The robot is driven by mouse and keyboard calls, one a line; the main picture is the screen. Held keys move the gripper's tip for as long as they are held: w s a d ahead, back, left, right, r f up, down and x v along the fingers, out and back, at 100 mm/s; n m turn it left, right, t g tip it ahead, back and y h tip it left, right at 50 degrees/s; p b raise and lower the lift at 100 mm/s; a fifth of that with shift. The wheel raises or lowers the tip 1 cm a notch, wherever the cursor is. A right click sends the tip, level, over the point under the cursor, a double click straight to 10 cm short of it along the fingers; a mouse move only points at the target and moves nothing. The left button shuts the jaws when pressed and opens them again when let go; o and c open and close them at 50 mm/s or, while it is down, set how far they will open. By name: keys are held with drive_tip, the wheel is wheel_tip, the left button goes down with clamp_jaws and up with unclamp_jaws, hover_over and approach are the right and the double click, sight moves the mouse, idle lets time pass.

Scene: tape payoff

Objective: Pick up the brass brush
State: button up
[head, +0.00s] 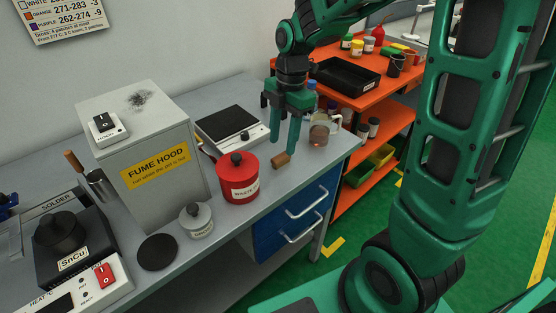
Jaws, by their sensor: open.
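A short brown, wood-coloured cylinder (281,160) lies on the grey bench near its front edge, right of the red canister. It may be the brass brush or its handle; no bristles can be made out. My gripper (282,149) points down over it with its two fingers apart, close to the brown piece. I cannot tell whether the fingers touch it. Another wooden handle (73,161) sticks up by a metal cup (98,184) at the left; what it belongs to is hidden.
A red canister (238,179) stands just left of my gripper, a glass beaker (320,131) just right. An orange shelf (372,99) adjoins the bench on the right.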

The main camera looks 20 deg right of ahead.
sight(281, 156)
drive_tip(key=f, duration=0.4)
drive_tip(key=shift+s+a, duration=0.25)
drive_tip(key=shift+s, duration=0.1)
clamp_jaws()
drive_tip(key=shift+r, duration=0.1)
